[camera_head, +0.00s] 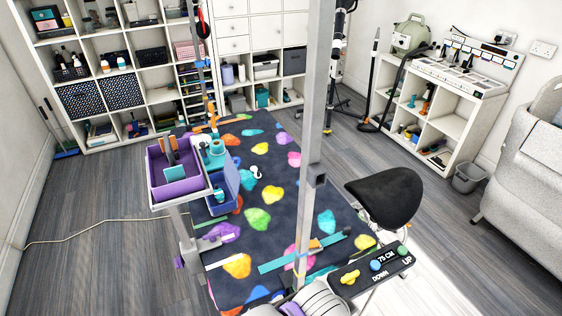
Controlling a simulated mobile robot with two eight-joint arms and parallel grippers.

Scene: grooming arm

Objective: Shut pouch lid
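A blue box-like pouch (224,193) hangs beside a purple tray (180,190) at the left edge of the patterned mat. The purple tray holds an upright orange and grey tool (170,151). A teal round item (217,147) stands at the tray's right side, just above the pouch. No fingertips of my left or right gripper show in the head view.
A tall metal post (316,120) crosses the middle of the view. The dark mat with coloured blobs (270,143) lies beyond it. A black seat (388,197) and a height control panel (372,270) are at the right. White shelves (152,62) line the back wall.

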